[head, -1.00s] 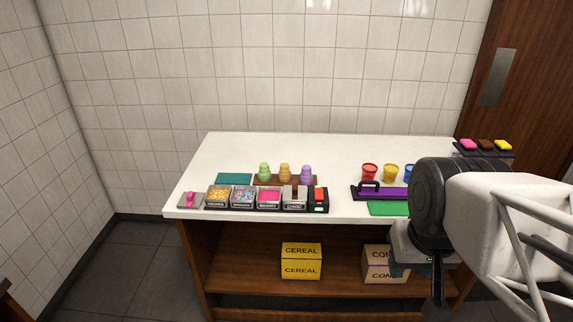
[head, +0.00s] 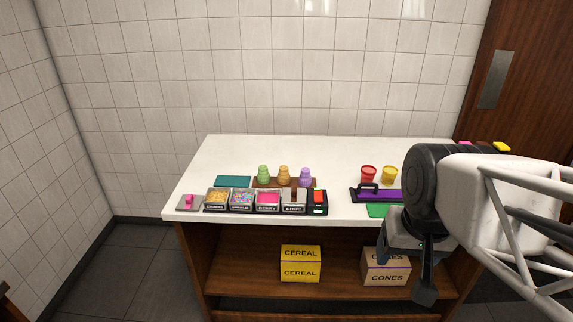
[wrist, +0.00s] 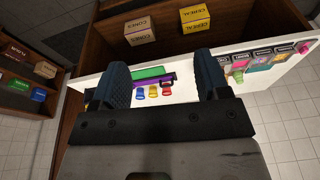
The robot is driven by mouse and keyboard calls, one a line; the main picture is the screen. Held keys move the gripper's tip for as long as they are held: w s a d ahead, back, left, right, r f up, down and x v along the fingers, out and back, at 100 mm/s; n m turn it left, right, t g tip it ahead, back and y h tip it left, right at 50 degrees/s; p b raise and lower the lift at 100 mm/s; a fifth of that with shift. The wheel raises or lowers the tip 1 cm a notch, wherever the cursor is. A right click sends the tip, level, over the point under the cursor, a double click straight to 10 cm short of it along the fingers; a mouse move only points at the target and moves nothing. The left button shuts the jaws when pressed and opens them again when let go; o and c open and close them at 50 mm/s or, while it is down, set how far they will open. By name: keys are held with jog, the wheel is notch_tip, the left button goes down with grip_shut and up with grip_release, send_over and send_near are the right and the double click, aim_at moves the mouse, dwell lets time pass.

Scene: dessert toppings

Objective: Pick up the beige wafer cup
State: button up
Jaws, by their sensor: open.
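The beige wafer cup (head: 284,174) stands on a brown rack (head: 258,184) on the white counter, between a green cup (head: 263,174) and a purple cup (head: 305,176). In the wrist view, I cannot make out the beige cup for sure. My gripper (head: 424,292) hangs in front of the counter, well to the right of the beige cup and lower than the counter top. In the wrist view, my gripper (wrist: 164,76) has its two fingers wide apart with nothing held between them.
In front of the rack stand topping bins (head: 242,200) and a black device (head: 318,203) with a red top. A teal mat (head: 233,181) lies left. A purple tray with a handle (head: 375,194), red cup (head: 368,175) and yellow cup (head: 389,174) stand right. Boxes (head: 300,263) sit below.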

jog(key=w+a+r+m+y, duration=0.1)
jog(key=w+a+m, duration=0.1)
jog(key=w, duration=0.6)
jog(key=w+a+r+m, duration=0.2)
jog(key=w+m, duration=0.1)
jog(key=w, duration=0.5)
jog(key=m+g+y, duration=0.2)
jog(key=m+y, duration=0.2)
jog(key=m, duration=0.9)
send_over(284, 167)
jog(key=d, duration=0.3)
notch_tip(284, 167, down, 19)
jog(key=shift+s+a, duration=0.1)
jog(key=shift+s, duration=0.2)
jog(key=shift+x, duration=1.25)
jog(key=shift+f, duration=0.1)
jog(key=shift+x, duration=2.5)
